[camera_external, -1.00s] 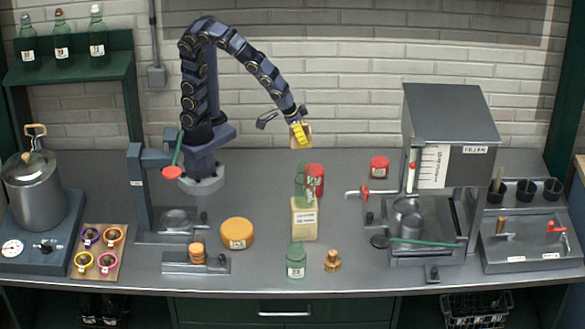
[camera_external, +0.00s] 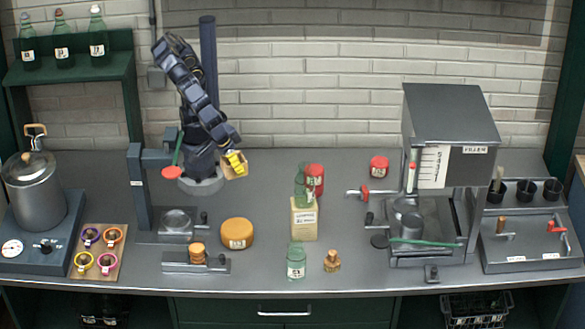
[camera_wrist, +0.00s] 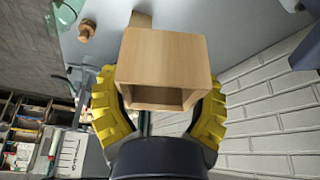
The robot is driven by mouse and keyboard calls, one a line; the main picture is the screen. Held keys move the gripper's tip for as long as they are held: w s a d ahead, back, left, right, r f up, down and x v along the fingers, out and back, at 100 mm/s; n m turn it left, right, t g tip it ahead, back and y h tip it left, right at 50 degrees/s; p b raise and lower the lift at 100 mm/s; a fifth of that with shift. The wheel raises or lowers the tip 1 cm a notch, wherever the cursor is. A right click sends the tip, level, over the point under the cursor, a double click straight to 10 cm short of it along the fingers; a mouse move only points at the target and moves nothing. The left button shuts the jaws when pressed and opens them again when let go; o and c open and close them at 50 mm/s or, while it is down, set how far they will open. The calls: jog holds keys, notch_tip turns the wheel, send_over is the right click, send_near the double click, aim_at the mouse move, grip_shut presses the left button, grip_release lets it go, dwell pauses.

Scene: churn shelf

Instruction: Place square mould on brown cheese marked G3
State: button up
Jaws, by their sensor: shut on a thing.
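My gripper (camera_external: 234,161) has its yellow fingers shut on the square mould (camera_external: 236,172), a light wooden, hollow, box-like piece. In the wrist view the mould (camera_wrist: 163,58) sits between both yellow fingers, its open end facing the camera. The orange-brown cheese wheel (camera_external: 237,233) lies on the counter with a white label too small to read surely. The mould is in the air behind and above this cheese, clear of it.
Another green bottle (camera_external: 296,262) stands in front. A scale-like stand (camera_external: 176,222) is left of the cheese. Red cheeses (camera_external: 379,166) sit further back.

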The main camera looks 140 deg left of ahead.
aim_at(242, 226)
notch_tip(242, 226, down, 21)
jog(key=shift+s+d, duration=0.15)
dwell(0.6)
jog(key=shift+f, duration=0.1)
jog(key=o, duration=1.2)
jog(key=v, duration=1.2)
jog(key=s+a+r+m+g+h, duration=0.3)
jog(key=s+a+r+m, duration=1)
jog(key=s, duration=0.3)
jog(key=shift+s+a+r+h, duration=0.25)
jog(key=shift+r+h, duration=0.1)
jog(key=shift+h, duration=0.05)
